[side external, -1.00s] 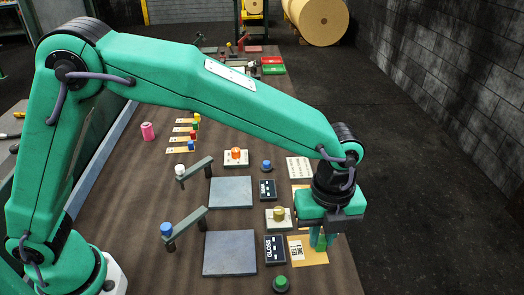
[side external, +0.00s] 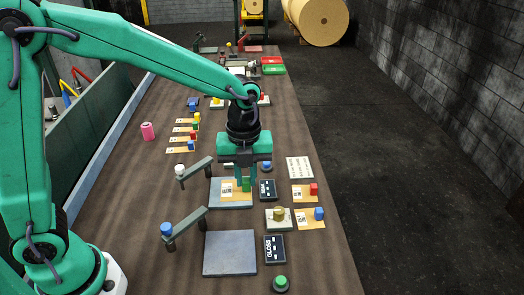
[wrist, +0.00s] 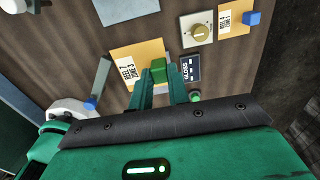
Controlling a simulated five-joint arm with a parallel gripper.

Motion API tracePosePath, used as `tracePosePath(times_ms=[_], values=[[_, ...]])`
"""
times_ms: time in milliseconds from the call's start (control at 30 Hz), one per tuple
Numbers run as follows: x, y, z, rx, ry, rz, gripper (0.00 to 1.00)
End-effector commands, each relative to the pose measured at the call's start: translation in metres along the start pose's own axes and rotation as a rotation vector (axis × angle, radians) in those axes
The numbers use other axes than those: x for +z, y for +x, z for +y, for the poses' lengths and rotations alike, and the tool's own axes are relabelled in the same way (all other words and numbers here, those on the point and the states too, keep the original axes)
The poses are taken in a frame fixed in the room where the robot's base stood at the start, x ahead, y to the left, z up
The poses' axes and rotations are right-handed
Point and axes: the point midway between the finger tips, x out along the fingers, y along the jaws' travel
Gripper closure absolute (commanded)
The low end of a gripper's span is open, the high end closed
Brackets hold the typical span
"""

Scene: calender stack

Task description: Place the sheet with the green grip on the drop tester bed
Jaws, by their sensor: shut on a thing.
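My gripper (side external: 245,183) is shut on the green grip (side external: 246,185) of a tan, printed sheet (side external: 230,191). In the wrist view, the green grip (wrist: 158,70) sits between my fingertips, and the sheet's label appears to read REEL 7 ZONE 3. The sheet is held up level, clear of the table. In the side view it overlaps the farther grey bed (side external: 222,206); its exact height above it is unclear. A nearer grey bed (side external: 229,253) lies empty beside a GLOSS plate (side external: 274,249). I cannot read which bed is the drop tester.
Swing arms with a white cap (side external: 179,168) and a blue cap (side external: 166,229) stand left of the beds. Sheets with red (side external: 314,189) and blue (side external: 319,213) grips lie right, near a yellow knob (side external: 279,213). A green button (side external: 280,283) is in front. The right table margin is clear.

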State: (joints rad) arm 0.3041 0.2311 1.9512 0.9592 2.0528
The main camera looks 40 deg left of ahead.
Motion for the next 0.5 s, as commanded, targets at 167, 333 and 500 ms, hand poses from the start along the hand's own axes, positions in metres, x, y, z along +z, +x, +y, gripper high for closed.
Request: tracePosePath(times_ms=[167, 333, 500], values=[[0.004, 0.003, 0.001, 0.001, -0.002, 0.0, 1.0], [0.02, 0.013, 0.004, 0.001, -0.004, 0.001, 1.0], [0.045, 0.028, 0.009, 0.002, -0.005, 0.001, 1.0]])
